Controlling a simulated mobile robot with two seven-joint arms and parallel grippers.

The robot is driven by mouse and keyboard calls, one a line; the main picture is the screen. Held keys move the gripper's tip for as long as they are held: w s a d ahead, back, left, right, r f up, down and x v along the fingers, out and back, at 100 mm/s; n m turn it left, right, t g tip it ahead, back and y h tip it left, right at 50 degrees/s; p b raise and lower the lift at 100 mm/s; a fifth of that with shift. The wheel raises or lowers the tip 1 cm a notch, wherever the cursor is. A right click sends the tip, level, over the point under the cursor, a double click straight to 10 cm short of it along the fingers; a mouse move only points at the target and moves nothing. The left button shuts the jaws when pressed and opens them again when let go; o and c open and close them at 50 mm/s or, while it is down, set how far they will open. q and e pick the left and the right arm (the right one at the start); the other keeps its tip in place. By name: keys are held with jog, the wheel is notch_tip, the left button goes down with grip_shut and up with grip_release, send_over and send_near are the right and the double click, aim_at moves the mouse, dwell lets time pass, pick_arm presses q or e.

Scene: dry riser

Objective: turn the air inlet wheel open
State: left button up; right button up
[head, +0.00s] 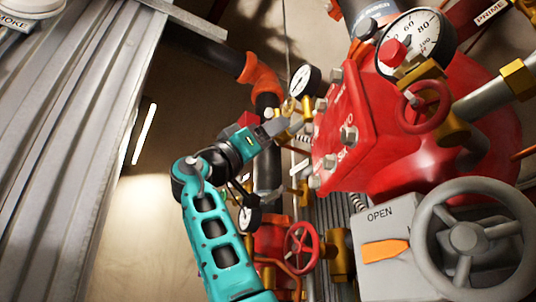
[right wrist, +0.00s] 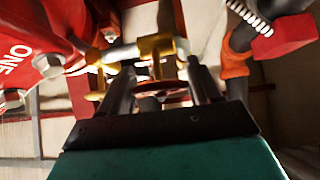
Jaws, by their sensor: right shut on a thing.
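My right gripper (head: 285,125) reaches up to a small brass valve (head: 290,106) at the left side of the big red valve body. In the right wrist view the right gripper (right wrist: 162,80) has its two dark fingers on either side of a small red wheel (right wrist: 165,87), below the brass valve (right wrist: 160,45). It is shut on this wheel, which appears to be the air inlet wheel. The fingers and gripper body hide part of the wheel, and its turn angle cannot be read. My left gripper is in neither view.
The bolted red valve body (head: 390,130) fills the right. Gauges (head: 305,80), a larger red wheel (head: 425,107), a lower red wheel (head: 301,247) and a grey handwheel (head: 475,240) by an "OPEN" plate crowd around. A dark pipe with orange couplings (head: 262,78) runs behind my gripper.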

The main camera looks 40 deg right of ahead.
jog(key=n+t+b, duration=0.1)
jog(key=n+t, duration=0.5)
jog(key=shift+f, duration=0.1)
jog(key=shift+w+n+t+y, duration=0.1)
jog(key=shift+n+t+y, duration=0.6)
jog(key=shift+n+t, duration=1.1)
jog(key=shift+n+t+y, duration=0.7)
jog(key=shift+n+t, duration=0.7)
jog(key=shift+n, duration=0.7)
jog(key=o, duration=1)
jog(key=shift+m+g, duration=0.4)
